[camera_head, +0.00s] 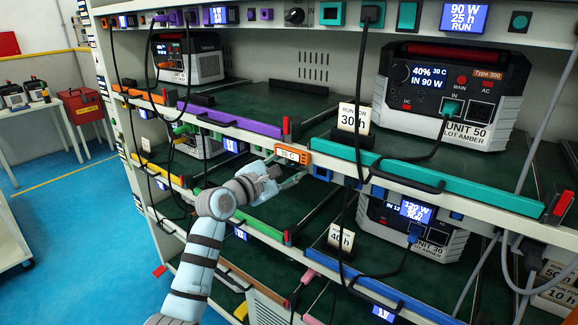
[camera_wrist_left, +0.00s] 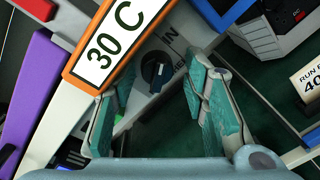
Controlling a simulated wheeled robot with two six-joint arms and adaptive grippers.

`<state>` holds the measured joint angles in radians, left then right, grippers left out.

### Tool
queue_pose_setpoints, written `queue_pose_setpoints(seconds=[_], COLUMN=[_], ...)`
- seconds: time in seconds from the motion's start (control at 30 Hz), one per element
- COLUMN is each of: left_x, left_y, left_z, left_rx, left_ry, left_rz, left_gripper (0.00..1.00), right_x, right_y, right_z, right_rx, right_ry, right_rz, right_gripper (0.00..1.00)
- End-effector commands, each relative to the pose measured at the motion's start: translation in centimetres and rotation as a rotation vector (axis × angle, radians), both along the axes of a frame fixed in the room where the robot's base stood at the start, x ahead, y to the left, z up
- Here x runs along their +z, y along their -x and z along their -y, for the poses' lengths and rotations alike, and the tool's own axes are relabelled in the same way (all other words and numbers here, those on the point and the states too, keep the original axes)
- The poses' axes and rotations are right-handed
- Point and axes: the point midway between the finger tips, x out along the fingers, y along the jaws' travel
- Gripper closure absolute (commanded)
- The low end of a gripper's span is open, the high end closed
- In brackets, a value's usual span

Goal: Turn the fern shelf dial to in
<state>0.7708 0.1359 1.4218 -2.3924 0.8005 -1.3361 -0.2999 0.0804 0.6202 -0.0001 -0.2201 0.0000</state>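A black round dial (camera_wrist_left: 157,72) sits on a pale shelf-edge panel in the left wrist view. The word IN is printed to its upper right, and another label is partly covered by a finger. In the head view the dial is hidden around my gripper and the orange-framed 30 C sign (camera_head: 292,154). My left gripper (camera_head: 287,174) is at the shelf edge just under that sign. Its teal-padded fingers (camera_wrist_left: 160,110) are spread open, with the dial seen between and beyond them. My right gripper is not in view.
The orange-framed 30 C sign (camera_wrist_left: 118,42) hangs close above the left finger. A purple strip (camera_head: 230,120) and a teal strip (camera_head: 450,180) edge the shelf above. A green strip (camera_head: 262,228) edges the shelf below. Black cables (camera_head: 355,100) hang across the rack front.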

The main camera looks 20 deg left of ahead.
Motion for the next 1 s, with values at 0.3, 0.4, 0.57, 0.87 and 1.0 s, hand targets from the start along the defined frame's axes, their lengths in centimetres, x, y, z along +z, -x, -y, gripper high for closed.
queue_pose_setpoints(seconds=[0.3, 0.4, 0.57, 0.87, 1.0], left_x=[0.5, 0.5, 0.7, 0.6, 0.4], left_y=[0.0, 0.0, 0.0, -0.1, 1.9], left_z=[-0.1, -0.1, -0.1, -0.2, -1.2], left_rx=[0.002, 0.002, 0.004, 0.005, 0.008], left_ry=[0.001, 0.002, 0.035, 0.752, 0.992], left_rz=[0.01, 0.012, 0.0, -0.291, -0.385], left_gripper=[0.55, 0.55, 0.55, 0.55, 0.55], right_x=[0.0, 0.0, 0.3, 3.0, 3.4], right_y=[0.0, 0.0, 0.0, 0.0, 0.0], right_z=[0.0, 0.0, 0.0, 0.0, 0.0], right_rx=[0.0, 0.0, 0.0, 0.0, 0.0], right_ry=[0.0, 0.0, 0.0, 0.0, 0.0], right_rz=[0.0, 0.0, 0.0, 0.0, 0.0], right_gripper=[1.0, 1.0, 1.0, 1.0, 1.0])
